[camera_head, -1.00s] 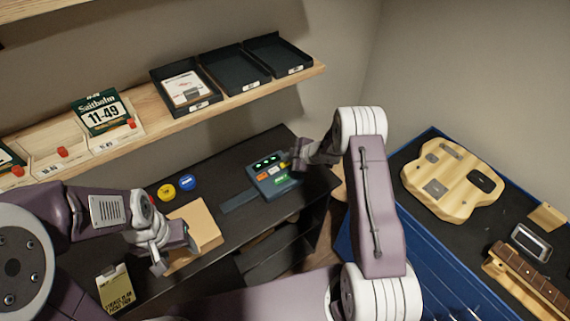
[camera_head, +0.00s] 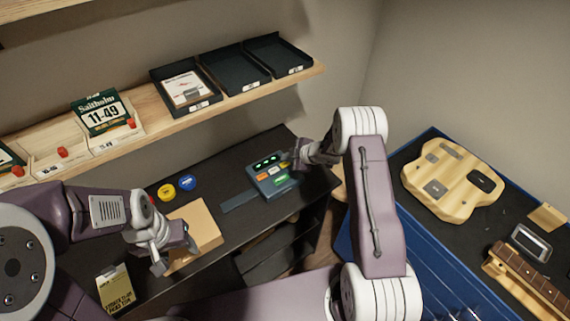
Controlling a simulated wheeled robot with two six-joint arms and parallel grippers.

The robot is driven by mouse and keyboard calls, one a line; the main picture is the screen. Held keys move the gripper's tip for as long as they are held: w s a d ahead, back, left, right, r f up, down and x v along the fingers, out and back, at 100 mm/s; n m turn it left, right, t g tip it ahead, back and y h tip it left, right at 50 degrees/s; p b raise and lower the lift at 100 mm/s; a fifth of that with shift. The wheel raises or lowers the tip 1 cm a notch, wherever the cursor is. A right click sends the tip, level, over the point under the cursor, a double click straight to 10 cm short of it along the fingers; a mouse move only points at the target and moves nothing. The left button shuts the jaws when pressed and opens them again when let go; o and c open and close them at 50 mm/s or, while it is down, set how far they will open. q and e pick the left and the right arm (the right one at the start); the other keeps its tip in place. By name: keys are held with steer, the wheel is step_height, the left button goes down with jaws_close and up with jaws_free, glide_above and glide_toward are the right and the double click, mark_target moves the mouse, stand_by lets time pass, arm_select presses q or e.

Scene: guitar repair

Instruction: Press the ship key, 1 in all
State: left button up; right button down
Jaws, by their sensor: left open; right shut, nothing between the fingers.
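The key device (camera_head: 268,186) is a blue-grey box on the dark bench, with a small display showing green lights and several coloured keys. An orange key, a white key, a yellow key and a larger green key (camera_head: 281,181) show on it; their labels are too small to read. My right gripper (camera_head: 297,163) is shut and empty at the device's upper right edge, by the yellow key. I cannot tell whether it touches the device. My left gripper (camera_head: 168,258) is open and empty, low over the bench beside a cardboard box (camera_head: 203,225).
A yellow roll (camera_head: 167,192) and a blue roll (camera_head: 188,182) lie on the bench. A wooden shelf (camera_head: 215,108) above holds black trays (camera_head: 233,72) and a string packet (camera_head: 102,112). A guitar body (camera_head: 450,180) and neck (camera_head: 530,285) lie on the right bench.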

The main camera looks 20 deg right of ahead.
mark_target(287, 165)
steer(key=shift+f, duration=0.45)
steer(key=shift+f+b, duration=0.4)
steer(key=shift+b, duration=0.2)
stand_by(0.5)
steer(key=shift+r, duration=0.1)
steer(key=shift+r+p, duration=0.75)
steer(key=shift+p, duration=0.1)
step_height(287, 165, up, 5)
steer(key=p, duration=0.4)
steer(key=shift+r+p, duration=0.1)
steer(key=shift+p, duration=0.3)
